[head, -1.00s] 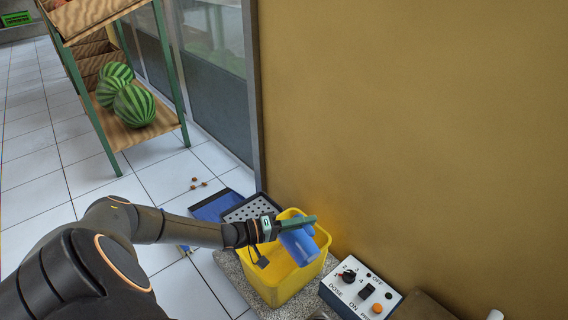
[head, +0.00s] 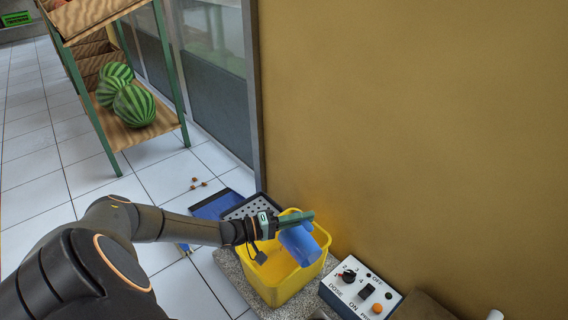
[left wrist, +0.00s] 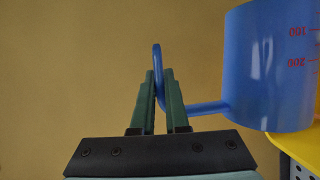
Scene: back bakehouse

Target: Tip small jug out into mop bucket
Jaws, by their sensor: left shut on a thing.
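The small jug (head: 301,245) is blue and hangs tilted over the mop bucket. The mop bucket (head: 283,290) is yellow, square-sided and stands on a speckled slab. My left gripper (head: 290,220) is shut on the jug's handle, above the bucket. In the left wrist view my left gripper (left wrist: 168,95) has its green fingers either side of the blue handle. The jug (left wrist: 268,75) shows there with red scale marks, upside down in that picture, and the yellow bucket rim (left wrist: 300,142) lies beyond it. The jug's inside is hidden. My right gripper is not in view.
A control box (head: 360,288) with a knob and buttons stands right of the bucket. A perforated black tray (head: 250,207) and a blue thing (head: 214,205) lie behind it. The wall (head: 420,130) is close behind. A shelf (head: 150,125) holds watermelons.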

